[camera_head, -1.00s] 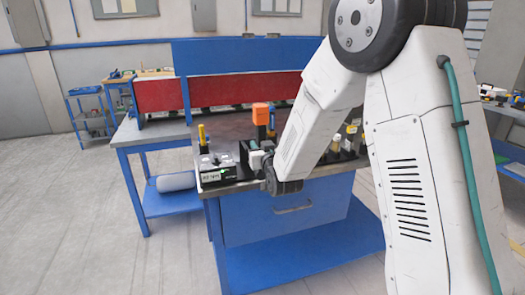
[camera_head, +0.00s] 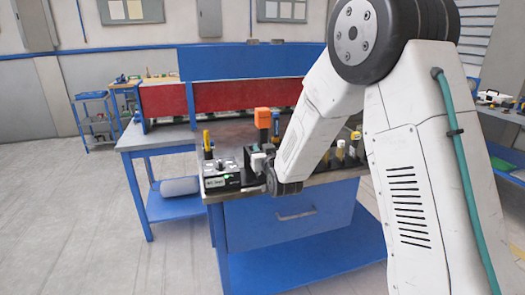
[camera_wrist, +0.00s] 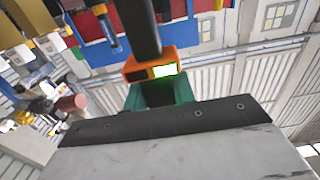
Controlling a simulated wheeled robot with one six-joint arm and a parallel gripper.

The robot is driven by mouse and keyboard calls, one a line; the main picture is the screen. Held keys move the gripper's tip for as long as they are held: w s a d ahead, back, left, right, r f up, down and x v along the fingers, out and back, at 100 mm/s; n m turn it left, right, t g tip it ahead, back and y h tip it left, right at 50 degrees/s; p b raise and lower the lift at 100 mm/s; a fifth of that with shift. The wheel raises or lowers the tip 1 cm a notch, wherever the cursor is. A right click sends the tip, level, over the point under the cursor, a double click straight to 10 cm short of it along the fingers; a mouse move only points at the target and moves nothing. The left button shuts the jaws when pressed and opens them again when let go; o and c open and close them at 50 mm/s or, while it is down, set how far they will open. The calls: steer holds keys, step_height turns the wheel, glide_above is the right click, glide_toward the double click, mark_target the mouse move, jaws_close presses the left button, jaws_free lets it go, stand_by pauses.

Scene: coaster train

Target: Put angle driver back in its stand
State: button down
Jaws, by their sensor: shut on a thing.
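My gripper (camera_head: 262,170) is at the front edge of the workbench, just right of the black-and-white box, mostly hidden by my wrist. The shaft's far end is out of frame. A dark upright bracket (camera_head: 249,158) beside my gripper may be the stand. I cannot tell whether the tool touches it.
A black-and-white box (camera_head: 221,181) and a yellow tool (camera_head: 207,141) are to the left. Several small items stand right of my arm.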

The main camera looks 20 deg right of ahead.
steer(key=w, duration=0.9)
steer(key=shift+w+r, duration=0.2)
stand_by(2.8)
steer(key=shift+f, duration=0.8)
stand_by(1.3)
